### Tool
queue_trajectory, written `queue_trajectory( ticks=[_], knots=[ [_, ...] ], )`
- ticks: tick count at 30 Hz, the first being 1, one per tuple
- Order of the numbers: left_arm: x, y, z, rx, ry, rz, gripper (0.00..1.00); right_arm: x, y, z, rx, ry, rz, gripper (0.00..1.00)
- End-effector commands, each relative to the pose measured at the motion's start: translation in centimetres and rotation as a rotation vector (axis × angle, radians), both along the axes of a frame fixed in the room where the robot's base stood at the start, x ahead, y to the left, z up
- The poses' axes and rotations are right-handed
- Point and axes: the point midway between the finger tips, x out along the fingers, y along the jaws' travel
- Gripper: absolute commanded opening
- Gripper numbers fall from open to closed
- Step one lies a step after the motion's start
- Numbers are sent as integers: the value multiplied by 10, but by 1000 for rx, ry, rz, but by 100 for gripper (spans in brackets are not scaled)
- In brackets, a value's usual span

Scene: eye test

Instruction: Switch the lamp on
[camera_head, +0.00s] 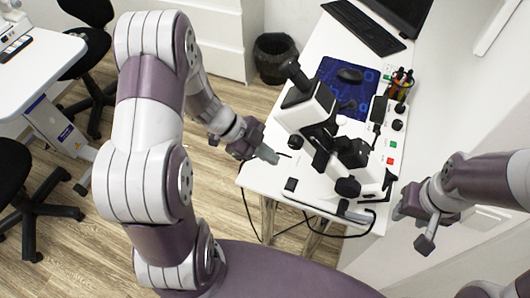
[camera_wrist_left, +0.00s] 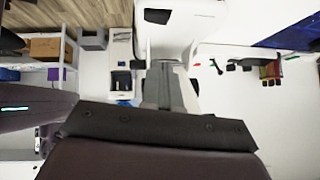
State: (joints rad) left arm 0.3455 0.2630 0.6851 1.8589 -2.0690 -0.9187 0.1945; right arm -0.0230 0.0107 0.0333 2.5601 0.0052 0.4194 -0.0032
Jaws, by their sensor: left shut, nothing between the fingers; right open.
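A white and black eye-test instrument (camera_head: 308,108), which looks like a slit lamp, stands on the white table (camera_head: 257,182) in the head view. I cannot tell whether its light is lit. A green button (camera_head: 393,145) and a red button (camera_head: 390,161) show on the table's right side. My left gripper (camera_head: 268,155) is shut and empty, just left of the instrument, over or near the table's left edge. Its closed fingers (camera_wrist_left: 165,85) also show in the left wrist view. My right gripper (camera_head: 413,229) is open and empty, right of the table's near right corner.
A blue mat (camera_head: 340,78), a pen cup (camera_head: 401,85), a keyboard (camera_head: 362,26) and a monitor (camera_head: 402,10) are on the table's far part. Cables hang at its near edge. A black bin (camera_head: 275,58) and chairs stand on the wood floor at left.

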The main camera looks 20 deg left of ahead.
Motion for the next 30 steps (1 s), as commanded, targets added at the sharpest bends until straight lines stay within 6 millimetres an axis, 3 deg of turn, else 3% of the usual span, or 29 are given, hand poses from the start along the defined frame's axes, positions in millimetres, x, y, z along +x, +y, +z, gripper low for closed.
queue_trajectory(
  ticks=[8,15,27,30],
  knots=[
    [4,-43,-45,1,2,-3,0,0,0,-12,0,0,0,43],
    [10,-40,-75,1,1,0,0,0,0,-17,0,0,0,43],
    [11,-40,-79,1,0,0,0,0,0,-17,0,0,0,43],
    [11,-40,-77,1,17,-1,0,0,0,-9,0,0,0,43]
  ],
)
